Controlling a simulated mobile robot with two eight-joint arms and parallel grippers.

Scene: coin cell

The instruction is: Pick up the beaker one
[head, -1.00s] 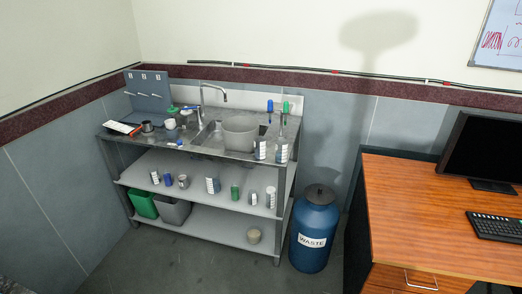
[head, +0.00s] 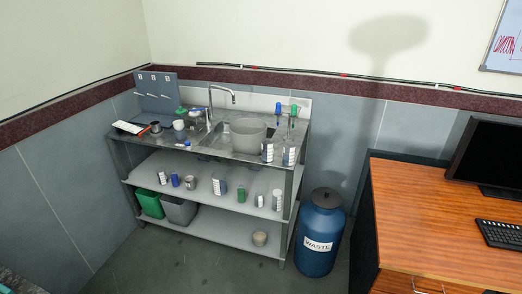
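Neither of my grippers is in view. No thing here can be surely told as beaker one at this size. Several small vessels stand on the top of the sink bench (head: 140,140), left of the sink: a clear glass vessel (head: 196,121), a white cup (head: 179,125) and a dark metal cup (head: 156,128). A large grey tub (head: 247,135) sits at the sink.
White-labelled bottles (head: 288,156) stand at the bench's right end, others on the middle shelf (head: 150,172). A blue waste drum (head: 317,236) stands right of the bench. A wooden desk (head: 430,225) fills the right. Grey floor (head: 190,262) lies open in front.

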